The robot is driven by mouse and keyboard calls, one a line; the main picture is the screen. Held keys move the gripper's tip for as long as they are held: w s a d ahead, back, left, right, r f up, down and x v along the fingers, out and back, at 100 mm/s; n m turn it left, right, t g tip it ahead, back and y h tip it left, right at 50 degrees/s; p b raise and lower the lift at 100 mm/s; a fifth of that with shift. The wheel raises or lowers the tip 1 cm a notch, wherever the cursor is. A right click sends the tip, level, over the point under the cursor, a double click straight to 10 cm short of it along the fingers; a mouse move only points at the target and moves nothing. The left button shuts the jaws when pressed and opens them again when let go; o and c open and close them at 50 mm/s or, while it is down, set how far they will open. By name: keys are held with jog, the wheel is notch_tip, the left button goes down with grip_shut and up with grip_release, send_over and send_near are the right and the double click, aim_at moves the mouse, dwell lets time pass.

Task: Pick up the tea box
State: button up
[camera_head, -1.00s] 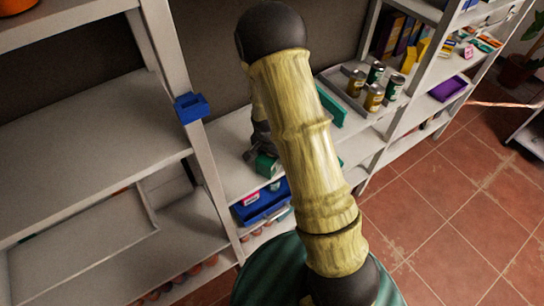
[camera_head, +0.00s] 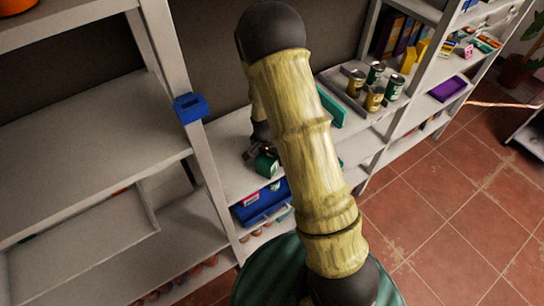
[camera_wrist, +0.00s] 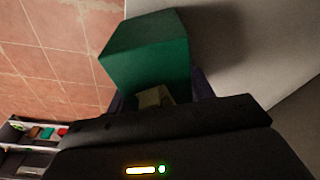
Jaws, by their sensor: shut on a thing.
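The tea box appears to be the green box (camera_wrist: 150,55) that fills the upper middle of the wrist view, between the fingers of my gripper (camera_wrist: 155,97). My gripper is shut on it. In the head view the green box (camera_head: 266,164) shows small beside my arm, above the shelf board, and my arm hides part of it. My gripper (camera_head: 256,152) there is mostly hidden behind my arm. I cannot tell from these views whether the box is clear of the shelf.
A blue crate (camera_head: 262,203) sits just below the box. Several cans (camera_head: 374,98) stand on a tray to the right, near a green panel (camera_head: 332,108). A shelf post (camera_head: 207,160) with a blue holder (camera_head: 190,106) rises to the left. Tiled floor (camera_head: 440,220) is open at right.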

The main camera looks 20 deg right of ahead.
notch_tip(320, 180, up, 10)
jog(key=shift+f+b, duration=0.1)
jog(key=shift+b, duration=0.75)
